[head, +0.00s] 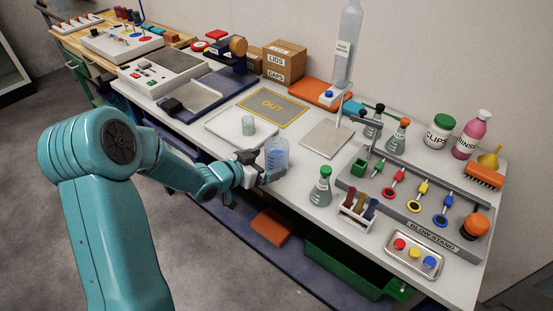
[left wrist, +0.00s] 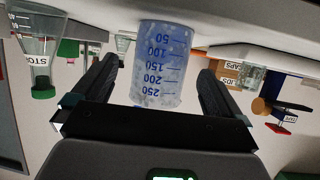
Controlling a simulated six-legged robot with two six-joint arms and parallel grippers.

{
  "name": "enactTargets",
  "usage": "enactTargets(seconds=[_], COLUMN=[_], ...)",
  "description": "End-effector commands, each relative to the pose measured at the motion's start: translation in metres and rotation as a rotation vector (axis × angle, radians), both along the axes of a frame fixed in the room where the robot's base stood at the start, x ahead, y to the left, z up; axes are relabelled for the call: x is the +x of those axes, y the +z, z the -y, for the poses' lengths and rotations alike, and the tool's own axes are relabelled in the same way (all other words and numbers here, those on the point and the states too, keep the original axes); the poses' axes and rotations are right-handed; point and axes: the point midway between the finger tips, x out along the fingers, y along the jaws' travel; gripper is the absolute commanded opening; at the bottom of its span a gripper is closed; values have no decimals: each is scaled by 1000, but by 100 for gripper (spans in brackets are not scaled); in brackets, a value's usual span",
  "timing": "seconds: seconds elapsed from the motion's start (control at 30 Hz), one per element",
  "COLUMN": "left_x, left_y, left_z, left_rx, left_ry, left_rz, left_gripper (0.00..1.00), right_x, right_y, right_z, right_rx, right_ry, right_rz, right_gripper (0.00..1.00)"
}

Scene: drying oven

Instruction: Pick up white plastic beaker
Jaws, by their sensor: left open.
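The plastic beaker (head: 277,154) is translucent and bluish-white, with blue graduation marks. It stands upright on the bench near the front edge, right of the white tray. My left gripper (head: 262,170) is open at its near left side, low against the bench. In the left wrist view, which is upside down, the beaker (left wrist: 162,65) lies between the two spread black fingers of the gripper (left wrist: 158,80), with gaps on both sides. Whether a finger touches it is unclear. My right gripper is out of view.
A small clear beaker (head: 248,126) stands on the white tray (head: 222,128) behind. A green-stoppered flask (head: 321,188) and a tube rack (head: 356,209) stand to the right. A grey plate (head: 327,138) lies behind right. Bench between beaker and flask is clear.

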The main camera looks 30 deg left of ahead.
Motion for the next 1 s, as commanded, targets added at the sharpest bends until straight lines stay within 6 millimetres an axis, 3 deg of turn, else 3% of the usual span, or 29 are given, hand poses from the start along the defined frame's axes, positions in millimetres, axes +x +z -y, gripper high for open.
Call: enactTargets(seconds=[0.4,0.67,0.7,0.87,0.9,1.0], left_x=[46,51,51,51,51,51], left_y=[-21,-24,-24,-24,-24,-23], left_z=[6,7,7,6,6,6], left_rx=[-1,0,0,0,0,0], left_ry=[-1,0,0,0,0,1], left_rz=[0,0,0,0,0,1], left_gripper=[100,100,97,45,39,39], right_x=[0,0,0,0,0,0], right_y=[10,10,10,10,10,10], right_z=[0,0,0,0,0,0], right_rx=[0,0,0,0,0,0], right_ry=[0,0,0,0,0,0], right_rz=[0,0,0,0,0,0], right_gripper=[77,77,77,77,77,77])
